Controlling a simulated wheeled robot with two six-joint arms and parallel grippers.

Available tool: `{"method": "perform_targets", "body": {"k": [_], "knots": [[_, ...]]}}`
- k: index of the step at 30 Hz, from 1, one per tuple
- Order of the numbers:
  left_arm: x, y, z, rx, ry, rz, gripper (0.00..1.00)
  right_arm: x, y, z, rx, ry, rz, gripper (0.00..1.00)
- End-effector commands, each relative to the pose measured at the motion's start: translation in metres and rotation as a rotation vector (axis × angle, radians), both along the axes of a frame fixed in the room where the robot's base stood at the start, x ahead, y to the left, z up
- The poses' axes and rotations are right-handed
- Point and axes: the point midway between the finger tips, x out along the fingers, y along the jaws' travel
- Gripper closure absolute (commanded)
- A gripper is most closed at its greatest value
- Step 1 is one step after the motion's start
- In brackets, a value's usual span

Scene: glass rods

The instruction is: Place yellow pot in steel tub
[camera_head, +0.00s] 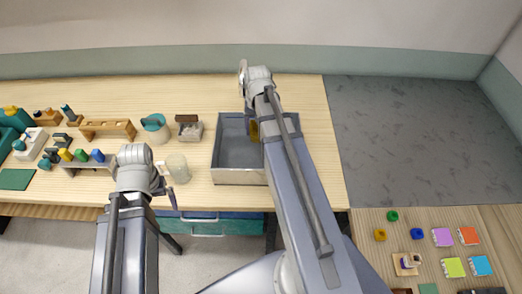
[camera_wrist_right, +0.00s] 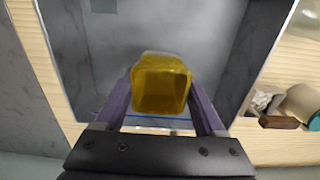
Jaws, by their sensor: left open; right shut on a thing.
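The yellow pot (camera_head: 254,132) is held by my right gripper (camera_head: 252,128) over the inside of the steel tub (camera_head: 238,177). In the right wrist view the pot (camera_wrist_right: 161,84) sits between the two purple-grey fingers of the right gripper (camera_wrist_right: 162,98), with the tub's grey floor (camera_wrist_right: 205,30) behind it. I cannot tell whether the pot touches the tub floor. My right arm hides the tub's right part. My left gripper (camera_head: 167,190) is at the table's front edge, left of the tub, open and partly hidden by its own wrist.
A pale mug (camera_head: 178,168) stands close to my left gripper. A teal-and-white pot (camera_head: 155,124) and a small box (camera_head: 188,128) stand left of the tub. Wooden racks (camera_head: 108,129) with coloured items fill the table's left. Coloured blocks (camera_head: 442,237) lie on the lower right table.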

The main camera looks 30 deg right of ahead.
Motion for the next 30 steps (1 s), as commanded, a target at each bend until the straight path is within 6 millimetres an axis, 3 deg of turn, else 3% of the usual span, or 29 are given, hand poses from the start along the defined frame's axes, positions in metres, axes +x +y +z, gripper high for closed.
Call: {"method": "perform_targets", "body": {"k": [12,20,30], "knots": [[0.000,0.000,-0.060,0.000,0.000,0.002,0.00,0.000,0.000,-0.060,0.000,0.000,0.000,0.93],[0.000,0.000,-0.062,0.000,0.000,0.002,0.00,0.000,0.000,-0.062,0.000,0.000,0.000,0.93],[0.000,0.000,-0.099,0.000,0.000,0.002,0.00,0.000,0.000,-0.099,0.000,0.000,0.000,0.93]]}}
